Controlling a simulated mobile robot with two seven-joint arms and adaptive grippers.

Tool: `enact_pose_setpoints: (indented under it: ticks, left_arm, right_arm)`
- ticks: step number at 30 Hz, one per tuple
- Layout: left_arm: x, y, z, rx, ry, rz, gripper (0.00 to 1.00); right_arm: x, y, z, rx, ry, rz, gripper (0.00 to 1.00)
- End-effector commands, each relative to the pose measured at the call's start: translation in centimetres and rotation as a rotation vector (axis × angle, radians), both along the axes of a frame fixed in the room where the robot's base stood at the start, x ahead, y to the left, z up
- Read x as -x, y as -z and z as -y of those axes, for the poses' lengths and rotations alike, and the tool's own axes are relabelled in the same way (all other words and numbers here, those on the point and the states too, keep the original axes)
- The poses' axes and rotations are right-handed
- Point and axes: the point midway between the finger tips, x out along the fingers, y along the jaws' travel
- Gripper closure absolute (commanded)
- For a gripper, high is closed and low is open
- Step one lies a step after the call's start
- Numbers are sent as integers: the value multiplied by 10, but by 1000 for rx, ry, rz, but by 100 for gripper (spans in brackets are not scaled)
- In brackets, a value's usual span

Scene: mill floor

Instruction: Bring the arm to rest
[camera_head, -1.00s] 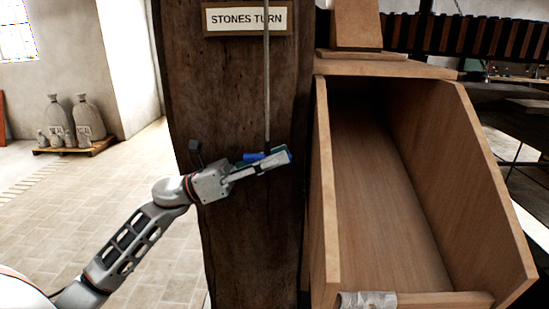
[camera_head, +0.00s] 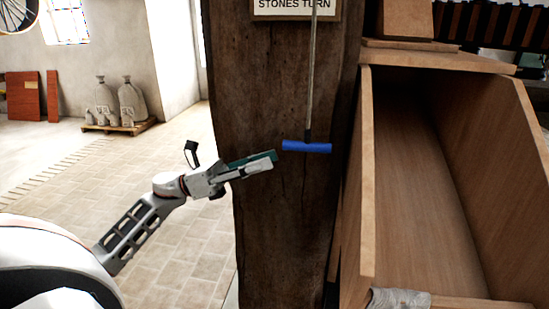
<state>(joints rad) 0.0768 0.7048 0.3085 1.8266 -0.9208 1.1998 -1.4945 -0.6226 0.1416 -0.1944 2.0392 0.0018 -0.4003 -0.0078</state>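My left gripper (camera_head: 276,159) comes in from the left in front of the dark wooden post (camera_head: 290,230), its fingers pointing right. It holds nothing that I can see. Its fingers overlap from this side, so the gap between them cannot be judged. A blue handle (camera_head: 307,147) hangs level at the end of a thin rod (camera_head: 311,75). The handle is just right of the fingertips and looks apart from them. My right gripper is out of view.
A "STONES TURN" sign (camera_head: 296,6) is on the post above. A wooden chute (camera_head: 368,190) stands close on the right, with a grey cloth (camera_head: 399,299) at its front edge. Several sacks (camera_head: 131,103) stand on a pallet at the back left. The tiled floor (camera_head: 165,265) on the left is clear.

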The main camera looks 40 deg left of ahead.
Motion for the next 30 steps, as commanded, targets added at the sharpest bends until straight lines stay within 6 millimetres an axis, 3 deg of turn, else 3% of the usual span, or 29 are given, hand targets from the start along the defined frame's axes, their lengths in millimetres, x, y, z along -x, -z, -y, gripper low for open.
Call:
enact_pose_setpoints:
  ticks: [20,23,26,30]
  left_arm:
    - [-2,8,2,47,-3,-49,68]
    - [-9,26,6,172,-15,-175,68]
    - [-17,59,12,373,-36,-377,68]
    - [-20,123,21,699,-72,-702,68]
  right_arm:
    - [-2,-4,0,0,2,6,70]
    - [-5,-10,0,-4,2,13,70]
    - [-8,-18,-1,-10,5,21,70]
    - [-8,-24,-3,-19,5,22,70]
